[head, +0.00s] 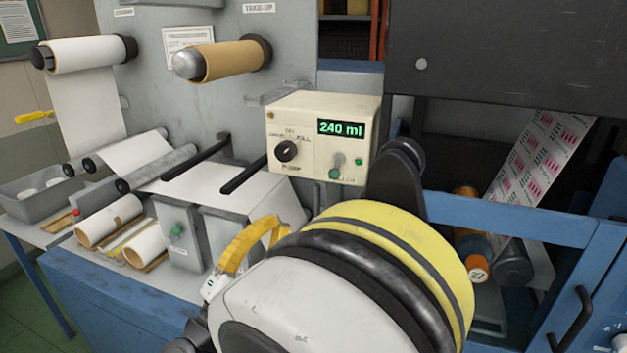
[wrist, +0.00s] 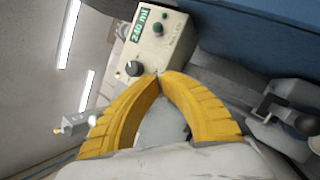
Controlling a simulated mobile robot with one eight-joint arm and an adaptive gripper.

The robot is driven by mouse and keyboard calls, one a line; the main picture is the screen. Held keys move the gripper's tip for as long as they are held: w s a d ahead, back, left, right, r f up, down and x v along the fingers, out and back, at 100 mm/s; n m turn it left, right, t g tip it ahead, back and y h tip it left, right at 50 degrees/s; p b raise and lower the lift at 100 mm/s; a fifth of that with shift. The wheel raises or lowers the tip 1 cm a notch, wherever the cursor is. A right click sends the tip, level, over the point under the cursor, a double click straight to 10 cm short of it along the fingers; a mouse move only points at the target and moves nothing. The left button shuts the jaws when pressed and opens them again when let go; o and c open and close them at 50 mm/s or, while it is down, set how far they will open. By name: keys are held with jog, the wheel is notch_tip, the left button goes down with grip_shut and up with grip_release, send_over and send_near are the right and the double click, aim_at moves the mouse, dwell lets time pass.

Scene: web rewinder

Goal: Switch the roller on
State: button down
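A beige control box (head: 310,110) stands beyond my gripper; it also shows in the wrist view (wrist: 172,40). Its green display (head: 341,128) reads 240 ml. A black rotary knob (head: 286,151) is on the left of its face. A small switch (head: 338,161) is on the right, above a green button (head: 334,174), with a small green light (head: 358,162) beside it. The labels are hard to read. In the wrist view my gripper (wrist: 160,77) has its yellow fingertips together, nothing visible between them, just below the box. I cannot tell whether they touch it.
A grey box with a green button (head: 177,230) stands lower left, beside white rolls (head: 109,220). A take-up roller (head: 232,60) projects above. A blue frame (head: 510,220) and printed web (head: 540,160) are at right. My arm covers the lower middle.

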aim_at(311, 170)
jog(key=b+x, duration=0.1)
jog(key=x, duration=0.9)
jog(key=shift+w+d+r, duration=0.1)
jog(key=shift+w+d, duration=0.05)
jog(key=shift+s+d+r, duration=0.45)
jog(key=shift+s+d, duration=0.1)
jog(key=shift+d, duration=0.05)
jog(key=shift+s+d+r, duration=0.45)
jog(key=shift+s+d, duration=0.1)
jog(key=shift+d, duration=0.1)
jog(key=shift+r, duration=0.1)
jog(key=shift+s+r+y+p, duration=0.1)
jog(key=shift+y+p, duration=0.2)
jog(key=shift+y, duration=0.1)
